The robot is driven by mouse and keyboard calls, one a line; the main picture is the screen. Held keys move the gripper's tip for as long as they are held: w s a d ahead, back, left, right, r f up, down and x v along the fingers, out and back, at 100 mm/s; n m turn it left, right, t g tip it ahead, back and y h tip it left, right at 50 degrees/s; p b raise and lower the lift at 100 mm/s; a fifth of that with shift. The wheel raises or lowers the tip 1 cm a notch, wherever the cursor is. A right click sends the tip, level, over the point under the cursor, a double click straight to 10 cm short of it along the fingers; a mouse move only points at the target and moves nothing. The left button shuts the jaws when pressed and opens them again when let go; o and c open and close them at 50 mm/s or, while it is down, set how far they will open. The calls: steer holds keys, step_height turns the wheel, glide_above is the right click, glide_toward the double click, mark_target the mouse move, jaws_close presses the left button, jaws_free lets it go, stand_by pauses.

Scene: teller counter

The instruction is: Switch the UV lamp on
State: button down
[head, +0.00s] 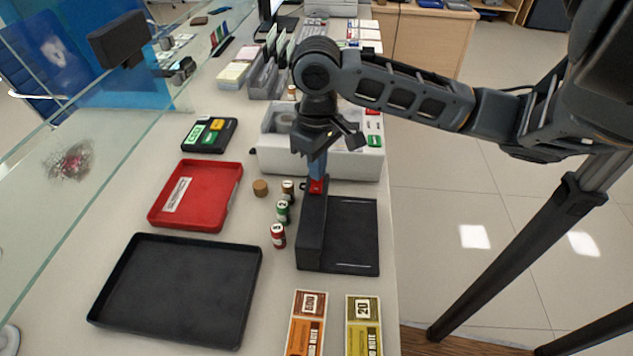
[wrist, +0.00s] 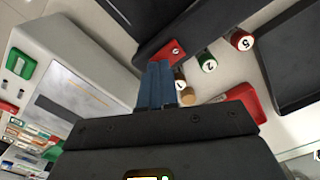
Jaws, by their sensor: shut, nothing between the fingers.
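The UV lamp (head: 311,238) is a black bar-shaped housing beside a flat dark plate (head: 354,232) on the counter. The plate looks dark, with no violet glow on it. A red rocker switch (head: 317,187) sits on the end of the housing; it also shows in the wrist view (wrist: 174,50) with a small pale mark. My gripper (head: 317,176) points down with its blue fingers shut and empty, right over the switch. The fingertips (wrist: 160,66) are at the switch's edge in the wrist view; I cannot tell whether they touch it.
Numbered rolls (head: 283,211) and a cork-coloured one (head: 260,187) stand left of the lamp. A red tray (head: 229,196) and a black tray (head: 250,292) lie further left. A light-grey machine (head: 352,164) stands behind. Two notes (head: 306,330) lie in front. A glass screen borders the left.

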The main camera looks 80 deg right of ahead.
steer(key=shift+f, duration=0.5)
steer(key=shift+r, duration=0.1)
step_height(320, 180, up, 5)
steer(key=p, duration=0.7)
steer(key=shift+r, duration=0.95)
